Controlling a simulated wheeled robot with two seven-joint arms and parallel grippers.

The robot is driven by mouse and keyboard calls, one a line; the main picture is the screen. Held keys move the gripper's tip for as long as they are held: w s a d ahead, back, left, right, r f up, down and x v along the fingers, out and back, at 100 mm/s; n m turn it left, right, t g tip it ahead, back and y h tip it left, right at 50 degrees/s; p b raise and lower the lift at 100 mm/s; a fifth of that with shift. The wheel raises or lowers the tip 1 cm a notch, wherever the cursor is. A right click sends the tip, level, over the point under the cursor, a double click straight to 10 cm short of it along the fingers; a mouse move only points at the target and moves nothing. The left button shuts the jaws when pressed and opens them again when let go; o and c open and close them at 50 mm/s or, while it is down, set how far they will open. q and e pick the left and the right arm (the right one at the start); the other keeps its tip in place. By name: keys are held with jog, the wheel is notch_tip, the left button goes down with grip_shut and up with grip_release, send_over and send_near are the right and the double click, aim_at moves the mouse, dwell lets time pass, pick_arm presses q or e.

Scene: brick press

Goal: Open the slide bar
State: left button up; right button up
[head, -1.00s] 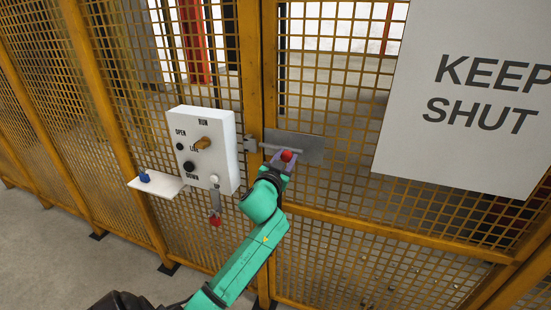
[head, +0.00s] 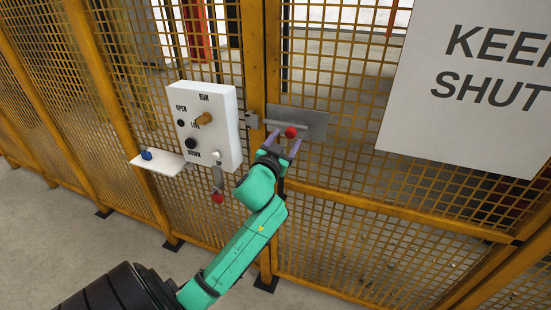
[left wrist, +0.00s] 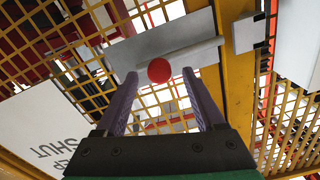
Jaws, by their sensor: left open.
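The slide bar is a thin grey rod (head: 273,123) on a grey metal plate (head: 314,123) on the gate. Its red knob (head: 291,132) sticks out towards me. My left gripper (head: 281,144) is open and empty, just below and in front of the knob. In the left wrist view, the red knob (left wrist: 159,71) shows between the two purple fingertips (left wrist: 159,78), with a gap on each side. The bar (left wrist: 178,54) runs above it towards a bracket (left wrist: 243,33) on the post. I cannot tell whether the bar's end sits inside the bracket. My right gripper is out of view.
A white control box (head: 209,125) with knobs and buttons is left of the post. A small white shelf (head: 170,166) holds a blue object (head: 146,155). A red-ended lever (head: 218,197) hangs under the box. A KEEP SHUT sign (head: 430,130) hangs on the right.

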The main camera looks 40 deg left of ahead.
pick_arm(q)
jog(key=b+v, duration=0.3)
jog(key=v, duration=0.7)
jog(key=shift+s, duration=0.3)
jog(key=shift+d, duration=0.15)
